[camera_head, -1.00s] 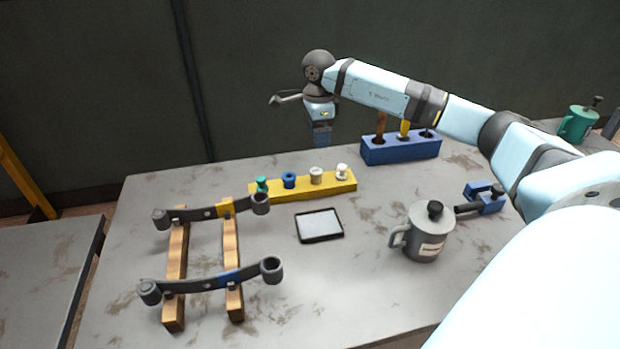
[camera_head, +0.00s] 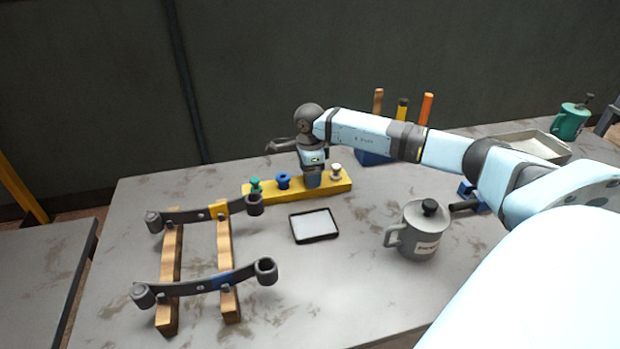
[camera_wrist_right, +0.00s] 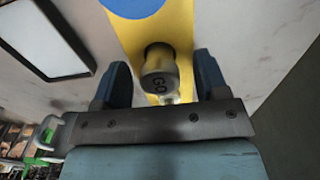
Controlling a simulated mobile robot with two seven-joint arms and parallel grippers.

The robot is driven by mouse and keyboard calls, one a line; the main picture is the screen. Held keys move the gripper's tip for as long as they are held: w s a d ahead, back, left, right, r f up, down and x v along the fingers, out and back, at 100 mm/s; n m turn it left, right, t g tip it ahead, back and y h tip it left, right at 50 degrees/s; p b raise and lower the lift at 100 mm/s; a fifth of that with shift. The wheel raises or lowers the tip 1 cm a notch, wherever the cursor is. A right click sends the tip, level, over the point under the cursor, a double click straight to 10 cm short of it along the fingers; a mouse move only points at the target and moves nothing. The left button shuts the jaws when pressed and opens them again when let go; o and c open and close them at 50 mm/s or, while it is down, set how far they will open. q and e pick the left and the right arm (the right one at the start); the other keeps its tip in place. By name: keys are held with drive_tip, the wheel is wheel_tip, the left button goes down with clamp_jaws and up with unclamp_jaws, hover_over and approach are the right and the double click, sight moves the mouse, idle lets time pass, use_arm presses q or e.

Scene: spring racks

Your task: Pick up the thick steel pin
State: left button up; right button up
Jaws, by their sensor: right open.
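A grey, metal-looking cylinder (camera_wrist_right: 160,72) with dark marking on its end stands in the yellow rack (camera_head: 328,191). My right gripper (camera_head: 313,182) points down over this rack, and its arm hides that cylinder in the head view. In the right wrist view the right gripper (camera_wrist_right: 163,78) is open, its two blue fingers on either side of the cylinder with gaps. A dark rod (camera_head: 464,206) also lies by a blue block at the right. I cannot tell for certain which is the thick steel pin. My left gripper is not in view.
The rack also holds teal (camera_head: 255,184), blue (camera_head: 283,181) and white (camera_head: 336,171) pieces. A black-rimmed tray (camera_head: 314,226), a grey lidded mug (camera_head: 418,231) and leaf springs (camera_head: 190,287) on wooden bars stand nearer. Tool handles (camera_head: 402,110) rise behind my arm.

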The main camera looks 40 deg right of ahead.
drive_tip(key=c, duration=0.9)
drive_tip(key=shift+r, duration=0.1)
drive_tip(key=shift+r, duration=0.1)
